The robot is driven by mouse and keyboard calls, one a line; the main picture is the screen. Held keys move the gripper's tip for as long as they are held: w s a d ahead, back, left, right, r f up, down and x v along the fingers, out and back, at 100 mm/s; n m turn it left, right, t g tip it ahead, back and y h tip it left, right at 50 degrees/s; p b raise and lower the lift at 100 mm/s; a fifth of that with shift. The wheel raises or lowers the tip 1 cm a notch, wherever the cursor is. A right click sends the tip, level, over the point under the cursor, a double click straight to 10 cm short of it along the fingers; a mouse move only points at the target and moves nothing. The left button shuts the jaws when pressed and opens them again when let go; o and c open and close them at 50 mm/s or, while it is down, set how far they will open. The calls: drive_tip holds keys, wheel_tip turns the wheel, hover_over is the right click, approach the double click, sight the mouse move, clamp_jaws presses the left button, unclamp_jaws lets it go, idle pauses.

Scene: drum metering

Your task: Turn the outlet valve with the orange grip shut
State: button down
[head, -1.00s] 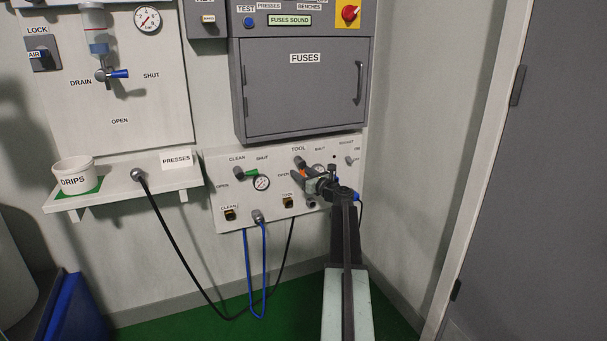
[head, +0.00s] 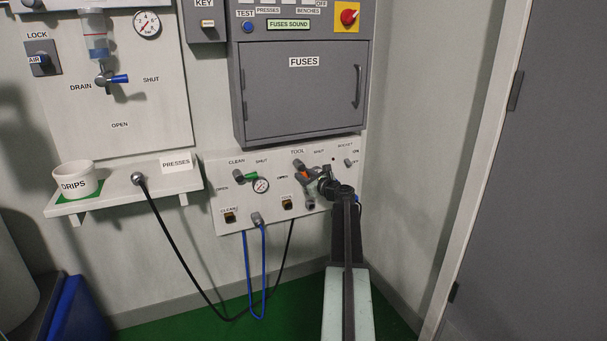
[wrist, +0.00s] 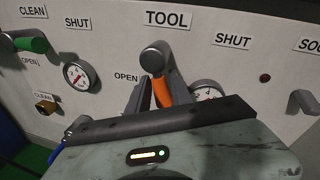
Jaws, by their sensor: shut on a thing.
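The outlet valve (wrist: 154,55) has a grey hub under the TOOL label, and its orange grip (wrist: 161,92) points downward from it, slightly to the right. The OPEN label (wrist: 126,77) is left of the grip, and the SHUT label (wrist: 232,41) is to the upper right. My gripper (wrist: 160,97) is shut on the orange grip, with a dark jaw on each side. In the head view, the valve hub (head: 298,164) shows above my gripper (head: 304,177). My gripper hides part of the grip there.
A pressure gauge (wrist: 207,94) is partly hidden just right of the grip. A green-gripped valve (wrist: 32,44) and another gauge (wrist: 79,76) sit left. A grey socket knob (wrist: 303,101) is at the right. The fuse cabinet (head: 300,95) hangs above the panel.

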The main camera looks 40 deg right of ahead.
drive_tip(key=n+p, duration=0.1)
drive_tip(key=d+r+n, duration=0.1)
drive_tip(key=n, duration=0.1)
drive_tip(key=shift+s+g+h+p, duration=0.2)
drive_tip(key=shift+g+h+p, duration=0.1)
drive_tip(key=shift+p, duration=0.1)
drive_tip(key=n, duration=0.1)
drive_tip(key=n+p, duration=0.1)
drive_tip(key=n, duration=0.1)
drive_tip(key=shift+s+d+r+g+h+p, duration=0.15)
drive_tip(key=shift+d+r+g+h+p, duration=0.15)
drive_tip(key=shift+r+p, duration=0.1)
drive_tip(key=shift+s+d+r+n+g+h+p, duration=0.15)
drive_tip(key=shift+r+n+h+p, duration=0.2)
drive_tip(key=shift+n, duration=0.65)
drive_tip(key=shift+w+d+r+n+g+h+p, duration=0.15)
drive_tip(key=shift+n+p, duration=0.35)
drive_tip(key=shift+n, duration=0.5)
drive_tip(key=shift+s+r+n+g+h+p, duration=0.2)
drive_tip(key=shift+r+n+h+p, duration=0.15)
drive_tip(key=shift+n, duration=0.65)
drive_tip(key=c, duration=1.1)
unclamp_jaws()
drive_tip(key=shift+c, duration=0.2)
